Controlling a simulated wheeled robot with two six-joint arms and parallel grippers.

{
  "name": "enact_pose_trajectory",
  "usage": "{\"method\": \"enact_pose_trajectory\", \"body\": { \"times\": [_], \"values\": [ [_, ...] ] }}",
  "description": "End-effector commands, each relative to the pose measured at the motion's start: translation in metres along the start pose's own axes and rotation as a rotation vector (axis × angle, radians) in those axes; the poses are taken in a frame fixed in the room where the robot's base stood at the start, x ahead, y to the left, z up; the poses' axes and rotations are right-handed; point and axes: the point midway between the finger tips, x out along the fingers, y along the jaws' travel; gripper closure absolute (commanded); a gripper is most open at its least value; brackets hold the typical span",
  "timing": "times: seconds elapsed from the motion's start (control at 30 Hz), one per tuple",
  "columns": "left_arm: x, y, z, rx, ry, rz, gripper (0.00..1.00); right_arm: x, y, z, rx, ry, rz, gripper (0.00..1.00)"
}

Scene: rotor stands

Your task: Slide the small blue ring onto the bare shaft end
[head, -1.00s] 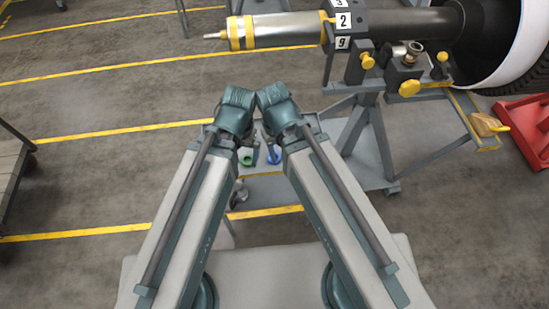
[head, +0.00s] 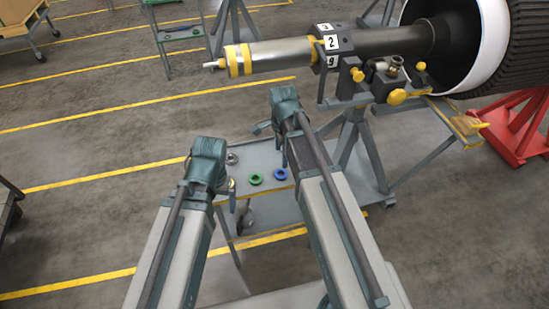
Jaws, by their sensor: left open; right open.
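The small blue ring (head: 280,174) lies flat on the grey cart top (head: 262,152), to the right of a green ring (head: 255,179). The shaft (head: 285,54) lies roughly level above and beyond the cart. Its bare thin end (head: 212,65) points left, past two yellow bands (head: 238,60). My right gripper (head: 272,142) is open and empty over the cart, beyond the blue ring in the picture. My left gripper (head: 226,188) is open at the cart's left edge, its fingers largely hidden by its own wrist. Neither gripper touches a ring, as far as shows.
A grey metal ring (head: 232,158) lies at the cart's back left. The shaft runs right through a numbered block (head: 331,42) and clamps with yellow knobs (head: 397,97) to a large white-rimmed rotor housing (head: 492,40). A red stand (head: 515,120) is at right.

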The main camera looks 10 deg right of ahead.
Motion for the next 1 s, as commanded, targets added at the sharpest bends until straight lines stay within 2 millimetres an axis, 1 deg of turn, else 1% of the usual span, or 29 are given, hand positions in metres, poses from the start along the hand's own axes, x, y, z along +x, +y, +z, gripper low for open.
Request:
{"method": "enact_pose_trajectory", "body": {
  "times": [0.27,0.43,0.57,1.0],
  "values": [
    [0.003,0.000,0.000,0.000,0.000,0.000,0.00,0.003,-0.001,-0.001,0.014,-0.001,-0.001,0.17],
    [0.015,0.002,-0.001,0.000,0.000,0.000,0.00,0.015,0.000,-0.001,0.013,-0.001,0.000,0.17],
    [0.029,0.003,-0.002,0.000,0.000,0.000,0.00,0.029,0.000,-0.001,0.012,-0.001,0.000,0.17],
    [0.089,0.009,-0.005,0.001,0.000,0.000,0.00,0.090,0.000,-0.001,0.011,-0.001,0.000,0.17]
  ]
}}
